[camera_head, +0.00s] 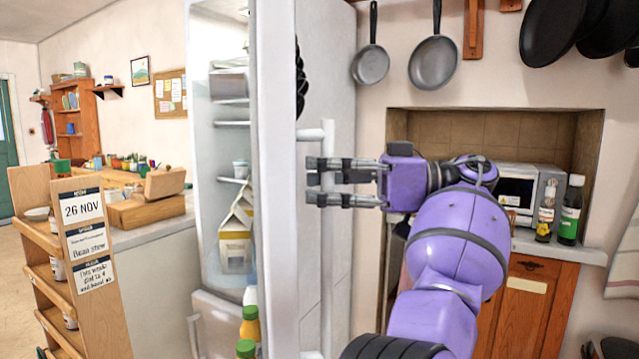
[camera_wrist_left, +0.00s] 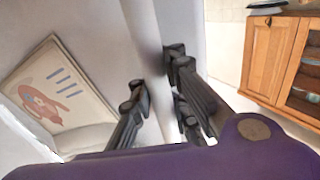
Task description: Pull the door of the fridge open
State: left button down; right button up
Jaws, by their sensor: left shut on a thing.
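The white fridge (camera_head: 215,140) stands open in the head view, its lit shelves and a milk carton (camera_head: 236,238) showing. Its door (camera_head: 276,150) is swung out toward me, seen nearly edge-on. The long upright bar handle (camera_head: 327,250) is on the door's outer face, on the right. My left gripper (camera_head: 322,182) is level across the handle, its fingers around the bar and shut on it. In the left wrist view, the handle (camera_wrist_left: 145,35) runs between the dark fingers (camera_wrist_left: 158,95). My right gripper is in neither view.
A shelf rack with a date sign (camera_head: 83,210) stands at the left before a counter (camera_head: 150,222). Bottles (camera_head: 250,325) show low beside the door's inner edge. A niche with a microwave (camera_head: 515,190) and two bottles is at the right. Pans (camera_head: 433,62) hang above.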

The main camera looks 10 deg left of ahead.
aim_at(321, 129)
pick_arm(q)
jog(key=shift+s+d+f, duration=0.1)
jog(key=shift+d+f, duration=0.05)
jog(key=shift+f, duration=0.05)
jog(key=c, duration=2.1)
grip_release()
jog(key=o, duration=0.5)
jog(key=shift+s+d+r, duration=0.1)
jog(key=shift+s+r, duration=0.05)
jog(key=shift+c, duration=0.2)
notch_tip(321, 129, up, 9)
jog(key=shift+r, duration=0.55)
